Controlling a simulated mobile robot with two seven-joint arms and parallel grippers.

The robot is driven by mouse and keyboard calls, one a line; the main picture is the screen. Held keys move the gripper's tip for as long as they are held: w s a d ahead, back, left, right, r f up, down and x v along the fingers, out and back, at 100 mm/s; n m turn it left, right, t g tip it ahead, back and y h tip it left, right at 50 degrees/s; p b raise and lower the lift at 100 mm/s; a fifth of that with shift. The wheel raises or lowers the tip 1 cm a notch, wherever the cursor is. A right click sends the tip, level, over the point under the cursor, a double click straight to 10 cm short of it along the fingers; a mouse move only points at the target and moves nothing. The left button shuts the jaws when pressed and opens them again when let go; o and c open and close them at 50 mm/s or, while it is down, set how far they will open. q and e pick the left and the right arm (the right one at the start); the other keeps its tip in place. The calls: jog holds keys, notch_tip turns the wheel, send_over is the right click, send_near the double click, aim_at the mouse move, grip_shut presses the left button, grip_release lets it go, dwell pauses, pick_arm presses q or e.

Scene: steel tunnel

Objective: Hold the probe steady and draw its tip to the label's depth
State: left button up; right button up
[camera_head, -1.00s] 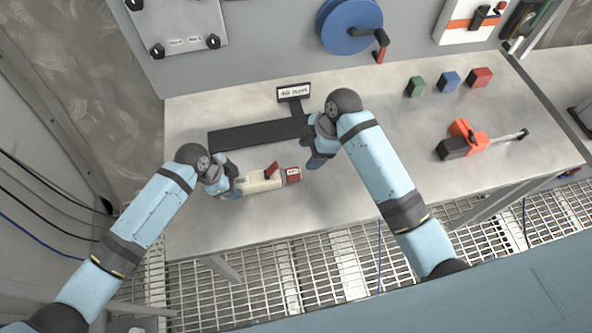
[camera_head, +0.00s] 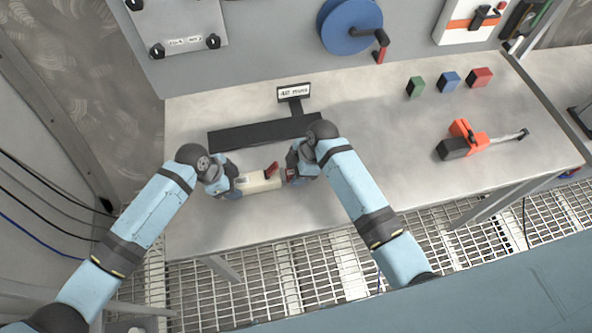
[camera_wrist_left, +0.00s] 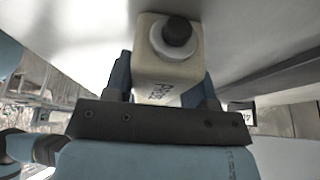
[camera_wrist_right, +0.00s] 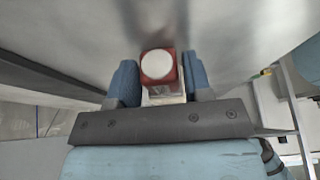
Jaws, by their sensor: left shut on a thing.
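The probe has a cream body (camera_head: 262,182), a small red lever (camera_head: 272,168) on top and a red end block. My left gripper (camera_head: 232,187) is shut on the cream body's left end; the left wrist view shows this end (camera_wrist_left: 170,65) with a black knob. My right gripper (camera_head: 292,175) is at the other end, its fingers on both sides of the red block (camera_wrist_right: 160,67) with its white round face. I cannot tell whether they press on it. The probe lies level, low over the bench; contact is unclear. The label (camera_head: 293,92) reads 40 mm.
A black T-shaped stand (camera_head: 250,136) lies behind the probe. Green (camera_head: 415,87), blue (camera_head: 449,82) and red (camera_head: 480,77) blocks and an orange-and-black tool (camera_head: 466,140) are to the right. The bench (camera_head: 385,130) is clear between.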

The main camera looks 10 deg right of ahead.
grip_shut()
jog(key=d, duration=0.4)
jog(key=shift+d, duration=0.15)
jog(key=shift+o, duration=1.9)
grip_release()
jog(key=v, duration=1.2)
pick_arm(q)
jog(key=o, duration=1.1)
